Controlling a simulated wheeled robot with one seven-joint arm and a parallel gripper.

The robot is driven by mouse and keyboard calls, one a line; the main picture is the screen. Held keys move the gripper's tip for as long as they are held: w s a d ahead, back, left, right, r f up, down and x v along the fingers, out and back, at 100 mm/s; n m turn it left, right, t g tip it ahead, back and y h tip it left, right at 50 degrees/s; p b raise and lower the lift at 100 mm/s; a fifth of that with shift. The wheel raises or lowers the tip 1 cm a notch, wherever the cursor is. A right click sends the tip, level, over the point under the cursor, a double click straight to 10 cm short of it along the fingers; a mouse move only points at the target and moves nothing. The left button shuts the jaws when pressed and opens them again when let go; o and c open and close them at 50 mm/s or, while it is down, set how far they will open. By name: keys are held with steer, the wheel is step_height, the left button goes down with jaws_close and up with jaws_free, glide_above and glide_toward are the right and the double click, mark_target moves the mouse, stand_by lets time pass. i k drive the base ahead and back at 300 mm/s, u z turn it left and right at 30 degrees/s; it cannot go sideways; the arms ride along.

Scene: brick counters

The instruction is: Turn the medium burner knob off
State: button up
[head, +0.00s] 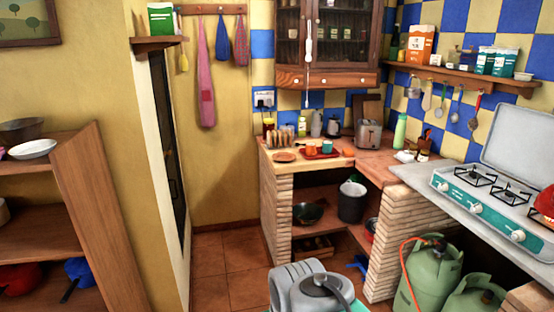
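The stove (487,207) is on the right counter, with a teal front panel and an open pale lid behind it. Three white knobs show on the panel: a left knob (443,187), a middle knob (475,208) and a right knob (518,236). I cannot tell which knob is the medium one or how each is turned. Two burners with black grates show, a left burner (475,176) and a middle burner (511,194). A red pot at the right edge hides the area beyond. No flame is visible. My gripper is not in view; only a grey part of my arm shows at the bottom.
Green gas bottles (431,275) with an orange hose stand below the stove. A brick counter (278,205) holds a toaster (368,135) and jars. A wooden shelf unit (88,215) stands at left. Tiled floor (225,260) is clear in the middle left.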

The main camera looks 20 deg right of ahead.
mark_target(521, 235)
steer(key=z, duration=0.7)
steer(key=i, duration=1.7)
steer(key=z, duration=0.85)
